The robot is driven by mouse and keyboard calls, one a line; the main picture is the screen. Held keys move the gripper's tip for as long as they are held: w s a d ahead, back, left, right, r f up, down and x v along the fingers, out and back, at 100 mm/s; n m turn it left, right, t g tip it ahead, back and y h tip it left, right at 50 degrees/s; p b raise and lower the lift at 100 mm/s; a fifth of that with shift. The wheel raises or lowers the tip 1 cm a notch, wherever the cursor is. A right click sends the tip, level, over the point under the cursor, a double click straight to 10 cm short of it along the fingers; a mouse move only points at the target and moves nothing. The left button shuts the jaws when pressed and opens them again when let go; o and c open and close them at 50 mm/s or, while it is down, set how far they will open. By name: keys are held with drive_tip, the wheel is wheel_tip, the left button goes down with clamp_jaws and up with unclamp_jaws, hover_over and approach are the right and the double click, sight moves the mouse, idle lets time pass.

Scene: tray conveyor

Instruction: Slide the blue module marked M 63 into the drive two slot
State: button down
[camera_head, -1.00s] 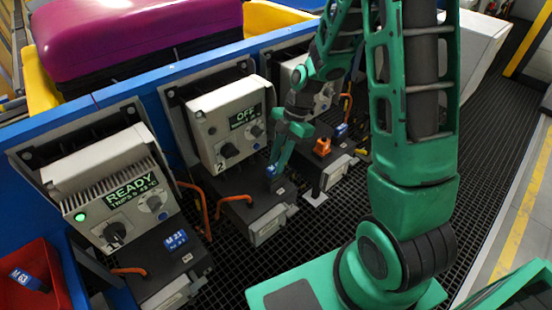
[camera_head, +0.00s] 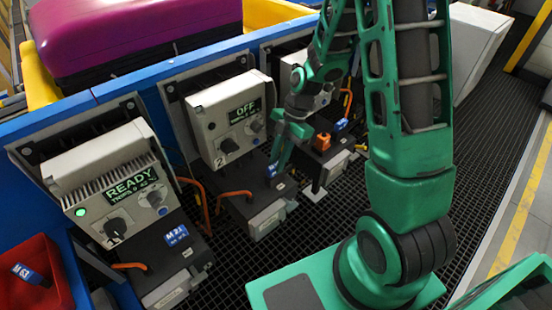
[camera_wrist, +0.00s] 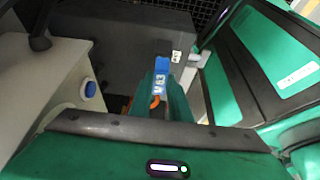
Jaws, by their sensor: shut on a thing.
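My gripper (camera_head: 274,168) is shut on a blue module (camera_wrist: 161,72) at the dark base block (camera_head: 250,196) of drive two (camera_head: 228,118). In the wrist view the module stands between the fingertips, over the dark block's top. Its small lettering seems to end in 63. In the head view only a bit of its blue shows by the fingers. The slot mouth is hidden, so I cannot tell how deep the module sits. Drive two carries a 2 and its display reads OFF. Another blue module (camera_head: 30,274) lies in the red bin (camera_head: 62,272); its similar marking is hard to read.
The left drive (camera_head: 108,185) reads READY, with a green lamp and a blue M 21 module (camera_head: 176,235) in its block. A third drive (camera_head: 300,75) stands behind my arm, with an orange piece (camera_head: 321,142) and a blue module (camera_head: 341,125). Orange cables (camera_head: 235,194) loop beside the blocks.

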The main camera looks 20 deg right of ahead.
drive_tip(key=shift+f, duration=0.2)
drive_tip(key=c, duration=1.6)
unclamp_jaws()
drive_tip(key=shift+r, duration=0.1)
drive_tip(key=shift+v, duration=5.3)
drive_tip(key=s+d+r+m+h, duration=0.1)
drive_tip(key=s+d+r+m, duration=0.2)
drive_tip(key=s+m, duration=0.5)
drive_tip(key=s+d+r+m+t+h, duration=0.1)
drive_tip(key=s+d+r+m, duration=0.2)
drive_tip(key=s+d+m, duration=0.2)
drive_tip(key=s+d+r+m+h, duration=0.2)
drive_tip(key=s+d+r+m, duration=0.2)
drive_tip(key=s+m, duration=0.8)
drive_tip(key=shift+m, duration=1.5)
